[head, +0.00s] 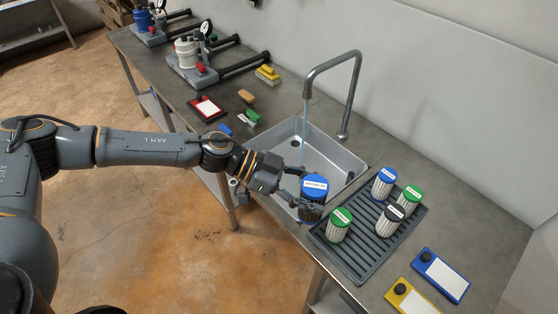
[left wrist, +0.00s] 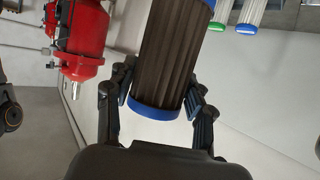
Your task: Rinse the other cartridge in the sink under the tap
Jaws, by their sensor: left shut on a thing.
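My left gripper (head: 290,190) is shut on a blue-capped cartridge (head: 314,187) at the front edge of the sink (head: 345,158). In the left wrist view the fingers (left wrist: 158,110) close around this cartridge (left wrist: 168,55), whose pleats look dark brown-grey between blue ends. The curved tap (head: 350,85) stands behind the sink, and a thin bluish stream (head: 305,120) falls from its spout. The held cartridge is in front of the stream, apart from it. My right gripper is not in view.
A grey ribbed drain tray (head: 362,262) right of the sink holds several pale cartridges with blue, green and black caps. Left of the sink are a sponge (head: 246,96), a red-framed card (head: 207,108) and two filter housings.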

